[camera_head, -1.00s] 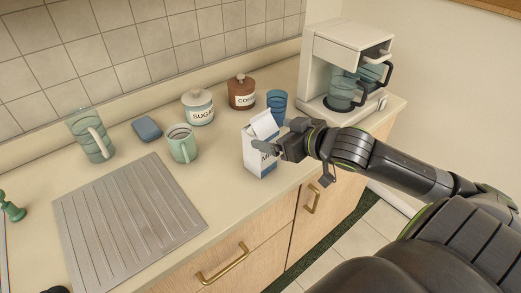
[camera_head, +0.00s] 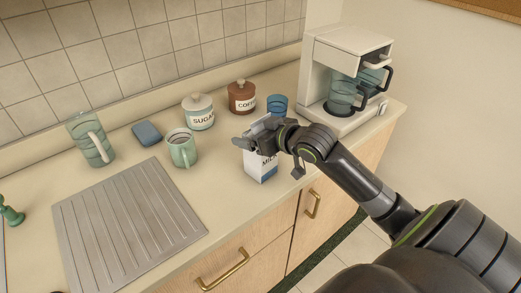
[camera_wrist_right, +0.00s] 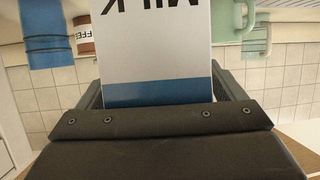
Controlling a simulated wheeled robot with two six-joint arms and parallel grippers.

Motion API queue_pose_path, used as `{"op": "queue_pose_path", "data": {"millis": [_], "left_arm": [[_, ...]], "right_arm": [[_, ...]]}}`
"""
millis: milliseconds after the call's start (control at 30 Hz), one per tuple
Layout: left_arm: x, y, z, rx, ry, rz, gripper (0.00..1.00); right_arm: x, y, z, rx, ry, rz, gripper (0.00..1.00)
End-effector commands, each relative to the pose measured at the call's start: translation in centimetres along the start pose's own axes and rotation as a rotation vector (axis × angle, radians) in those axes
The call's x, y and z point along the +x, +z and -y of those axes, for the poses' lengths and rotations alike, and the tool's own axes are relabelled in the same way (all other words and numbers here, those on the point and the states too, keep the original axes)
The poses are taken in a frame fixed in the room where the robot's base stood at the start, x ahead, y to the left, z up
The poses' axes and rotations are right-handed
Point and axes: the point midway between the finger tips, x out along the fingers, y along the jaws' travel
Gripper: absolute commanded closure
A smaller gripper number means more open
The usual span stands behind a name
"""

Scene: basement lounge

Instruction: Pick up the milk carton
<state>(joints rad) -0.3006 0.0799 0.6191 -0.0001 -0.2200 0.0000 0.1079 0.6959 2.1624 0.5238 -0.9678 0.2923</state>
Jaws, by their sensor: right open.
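The milk carton (camera_head: 262,167), white with a blue base band and dark "MILK" lettering, stands upright on the counter. My right gripper (camera_head: 257,134) is open at the carton's upper part and hides much of its top. In the right wrist view the carton (camera_wrist_right: 158,50) appears upside down, with its blue band nearest the gripper body. The fingers show at its left and right sides; whether they touch it I cannot tell. My left gripper is not in view.
A blue cup (camera_head: 277,104) stands close behind the carton. A coffee jar (camera_head: 242,97), sugar jar (camera_head: 198,113) and green mug (camera_head: 182,150) stand nearby. A coffee maker (camera_head: 347,68) is at the right. A ribbed drainboard (camera_head: 128,220) lies to the left; the counter's front edge is near.

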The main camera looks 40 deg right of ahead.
Motion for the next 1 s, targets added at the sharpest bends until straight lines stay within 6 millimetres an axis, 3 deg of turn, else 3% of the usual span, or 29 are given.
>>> {"op": "queue_pose_path", "data": {"millis": [233,733,1000], "left_arm": [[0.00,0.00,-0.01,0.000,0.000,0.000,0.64],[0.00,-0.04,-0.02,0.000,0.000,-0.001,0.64],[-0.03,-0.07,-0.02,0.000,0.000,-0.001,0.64]], "right_arm": [[0.08,0.01,-0.01,-0.001,0.000,0.000,0.12],[0.05,0.01,-0.01,-0.001,0.001,0.000,0.78],[-0.06,-0.35,-0.01,-0.003,0.000,-0.002,0.79]]}}
